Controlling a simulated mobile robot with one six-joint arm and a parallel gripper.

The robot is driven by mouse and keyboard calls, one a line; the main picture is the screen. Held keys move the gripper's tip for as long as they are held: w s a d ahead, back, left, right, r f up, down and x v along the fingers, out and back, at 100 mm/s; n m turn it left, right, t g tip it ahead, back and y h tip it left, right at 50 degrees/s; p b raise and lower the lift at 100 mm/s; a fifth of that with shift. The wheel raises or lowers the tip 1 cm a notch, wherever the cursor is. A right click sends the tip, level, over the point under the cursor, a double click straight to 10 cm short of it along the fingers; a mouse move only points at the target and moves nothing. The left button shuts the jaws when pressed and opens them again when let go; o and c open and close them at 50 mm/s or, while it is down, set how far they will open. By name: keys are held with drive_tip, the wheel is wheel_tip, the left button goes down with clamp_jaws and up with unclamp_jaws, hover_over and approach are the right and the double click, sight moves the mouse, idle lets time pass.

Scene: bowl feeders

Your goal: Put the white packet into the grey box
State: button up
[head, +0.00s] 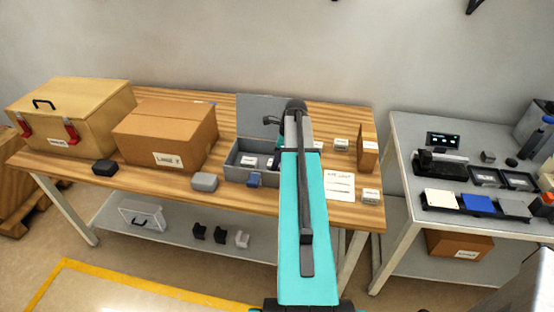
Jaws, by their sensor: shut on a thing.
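My turquoise arm reaches over the table and covers the right end of the box. My gripper (275,153) is mostly hidden by the arm, and its dark parts show at the arm's left edge above the box opening. It is shut on a small white thing (270,163), which looks like the white packet. I cannot tell whether the packet touches the box floor. Another white label (248,160) shows inside the box.
A cardboard box (188,143) and a tan case (93,105) stand left. A paper sheet (340,187) lies right of my arm. A grey side table (410,140) holds devices.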

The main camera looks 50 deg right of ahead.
drive_tip(key=shift+f, duration=0.3)
drive_tip(key=o, duration=1.1)
drive_tip(key=shift+r, duration=0.25)
drive_tip(key=shift+b+v, duration=1.55)
drive_tip(key=shift+v, duration=4.4)
